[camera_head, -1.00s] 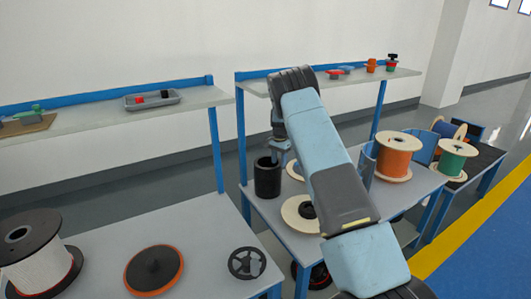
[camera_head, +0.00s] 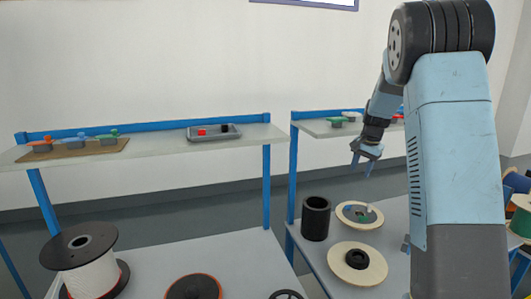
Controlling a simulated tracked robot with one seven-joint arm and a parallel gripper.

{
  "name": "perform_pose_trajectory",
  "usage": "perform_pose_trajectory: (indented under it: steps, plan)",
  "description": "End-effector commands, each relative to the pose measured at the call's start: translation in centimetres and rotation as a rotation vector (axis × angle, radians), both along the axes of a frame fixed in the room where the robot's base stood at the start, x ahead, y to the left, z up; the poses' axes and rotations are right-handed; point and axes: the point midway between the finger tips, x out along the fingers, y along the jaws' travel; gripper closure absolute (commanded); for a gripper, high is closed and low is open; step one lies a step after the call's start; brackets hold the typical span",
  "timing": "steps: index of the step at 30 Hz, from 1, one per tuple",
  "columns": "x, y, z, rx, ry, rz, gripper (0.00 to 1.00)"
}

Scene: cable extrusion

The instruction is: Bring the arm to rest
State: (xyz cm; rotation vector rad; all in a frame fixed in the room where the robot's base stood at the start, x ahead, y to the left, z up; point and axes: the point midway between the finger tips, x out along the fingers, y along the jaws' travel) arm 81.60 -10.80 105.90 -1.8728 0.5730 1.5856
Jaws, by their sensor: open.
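My arm, light blue and dark grey, rises at the right of the view and bends at a black joint near the top. My gripper (camera_head: 368,167) hangs from it, pointing down, and is open with nothing between its fingers. It is in the air above the right bench (camera_head: 318,262), over a flat pale reel (camera_head: 359,214) and in front of the right shelf (camera_head: 323,128). My arm hides part of the right bench and shelf.
A black cylinder (camera_head: 315,220) and a second pale reel (camera_head: 357,263) stand on the right bench. The left bench holds a white spool (camera_head: 84,263) and an orange-rimmed disc (camera_head: 193,289). A grey tray (camera_head: 229,135) and a brown board (camera_head: 70,153) lie on the left shelf.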

Motion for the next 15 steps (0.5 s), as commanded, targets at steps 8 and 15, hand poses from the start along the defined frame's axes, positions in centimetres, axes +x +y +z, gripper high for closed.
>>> perform_pose_trajectory:
  steps: [8, 15]
  plan:
    - [-6.9, 2.4, 6.3, -0.003, -0.062, 0.118, 0.55]
    - [-13.3, 4.5, 10.1, -0.022, -0.113, 0.226, 0.55]
